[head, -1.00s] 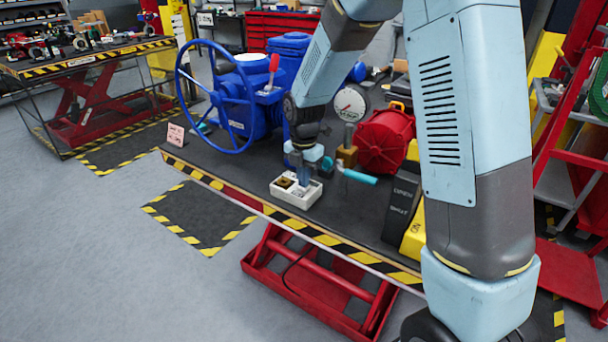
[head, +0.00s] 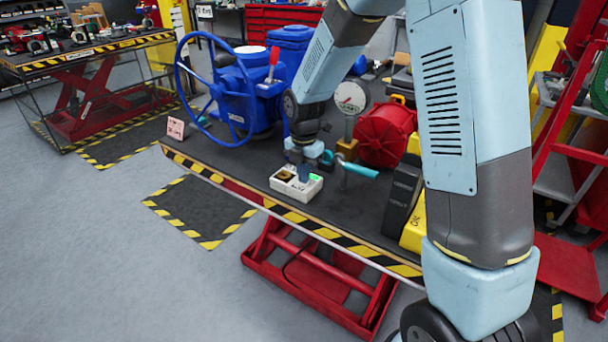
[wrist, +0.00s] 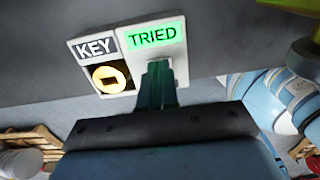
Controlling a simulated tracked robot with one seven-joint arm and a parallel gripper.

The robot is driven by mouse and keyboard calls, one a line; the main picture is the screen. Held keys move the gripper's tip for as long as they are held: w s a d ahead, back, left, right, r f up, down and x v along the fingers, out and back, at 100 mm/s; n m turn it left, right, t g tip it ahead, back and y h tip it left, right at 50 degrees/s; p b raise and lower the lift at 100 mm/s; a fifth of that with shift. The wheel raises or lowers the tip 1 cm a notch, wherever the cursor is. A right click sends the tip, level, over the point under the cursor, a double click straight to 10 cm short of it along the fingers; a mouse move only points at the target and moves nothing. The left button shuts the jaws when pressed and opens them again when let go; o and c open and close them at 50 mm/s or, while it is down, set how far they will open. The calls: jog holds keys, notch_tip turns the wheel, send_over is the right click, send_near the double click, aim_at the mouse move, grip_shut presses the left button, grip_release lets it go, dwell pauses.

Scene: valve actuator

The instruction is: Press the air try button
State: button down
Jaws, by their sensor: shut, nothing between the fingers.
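A small white control box (head: 283,187) sits on the dark table top below my gripper (head: 304,177). In the wrist view the box has a KEY label over a round yellow-lit key slot (wrist: 108,78) on its left half. A lit green display reading TRIED (wrist: 152,36) is on its right half. My gripper (wrist: 160,70) is shut and empty. Its fingertips are at the right half, just below the display, and cover the button area. I cannot tell whether they touch the button, which is hidden behind them.
A blue valve with a handwheel (head: 181,68) stands left of the box. A round gauge (head: 349,97), a red round housing (head: 383,137) and a teal handle (head: 358,171) are close on the right. The table's striped front edge (head: 300,218) is near the box.

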notch_tip(320, 180, up, 14)
jog(key=shift+f, duration=0.2)
dwell(0.7)
